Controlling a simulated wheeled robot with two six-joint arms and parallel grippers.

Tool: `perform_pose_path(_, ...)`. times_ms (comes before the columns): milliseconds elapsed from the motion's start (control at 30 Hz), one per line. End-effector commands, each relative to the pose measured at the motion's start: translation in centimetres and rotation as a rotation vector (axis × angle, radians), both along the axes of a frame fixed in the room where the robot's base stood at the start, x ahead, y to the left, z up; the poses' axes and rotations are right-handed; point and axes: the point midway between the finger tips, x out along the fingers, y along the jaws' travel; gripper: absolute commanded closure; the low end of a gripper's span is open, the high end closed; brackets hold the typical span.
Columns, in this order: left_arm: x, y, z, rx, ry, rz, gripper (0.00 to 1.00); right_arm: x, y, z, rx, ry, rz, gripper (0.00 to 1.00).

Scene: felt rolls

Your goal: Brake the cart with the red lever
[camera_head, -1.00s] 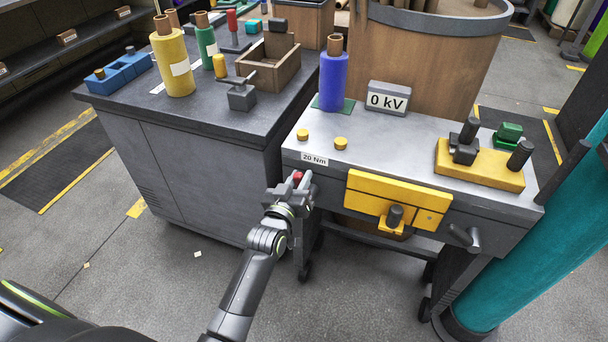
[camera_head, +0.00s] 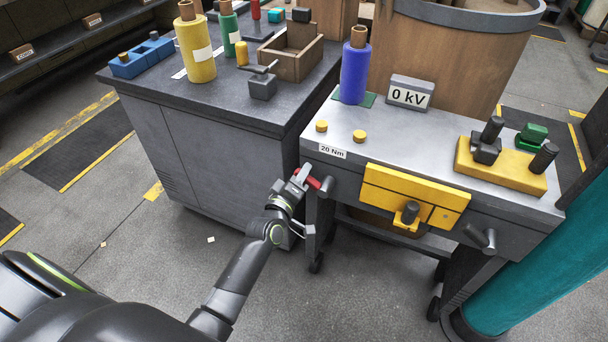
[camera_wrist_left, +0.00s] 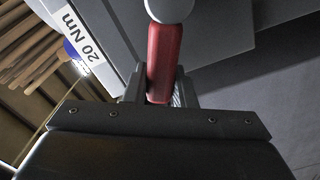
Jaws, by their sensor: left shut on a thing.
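The cart (camera_head: 400,128) has a grey top and stands right of the dark cabinet. Its red lever (camera_head: 314,182) sticks out at the cart's left front corner, below the 20 Nm label (camera_head: 333,151). My left gripper (camera_head: 302,177) is at that corner, shut on the red lever. In the left wrist view the lever (camera_wrist_left: 164,58) runs down between the fingers (camera_wrist_left: 158,90), with a round grey end at the top. The gripper hides part of the lever. My right gripper is not in view.
The cart top holds a blue felt roll (camera_head: 355,75), a 0 kV sign (camera_head: 409,93) and a yellow block (camera_head: 500,168). A yellow drawer front (camera_head: 412,196) and a grey handle (camera_head: 480,237) face me. A teal roll (camera_head: 550,262) stands at right. The floor at front is clear.

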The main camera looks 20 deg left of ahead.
Motion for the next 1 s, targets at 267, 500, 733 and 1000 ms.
perform_pose_path(267,0.09,0.21,-0.26,-0.065,-0.003,0.001,1.00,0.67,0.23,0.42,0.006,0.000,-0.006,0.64)
perform_pose_path(500,0.09,0.23,-0.27,-0.073,-0.002,0.001,1.00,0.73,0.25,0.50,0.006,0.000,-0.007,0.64)
perform_pose_path(733,0.09,0.23,-0.26,-0.072,-0.002,0.001,0.73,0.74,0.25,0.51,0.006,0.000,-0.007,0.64)
perform_pose_path(1000,0.05,0.23,-0.37,-0.071,0.000,0.000,0.55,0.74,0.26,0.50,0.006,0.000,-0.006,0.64)
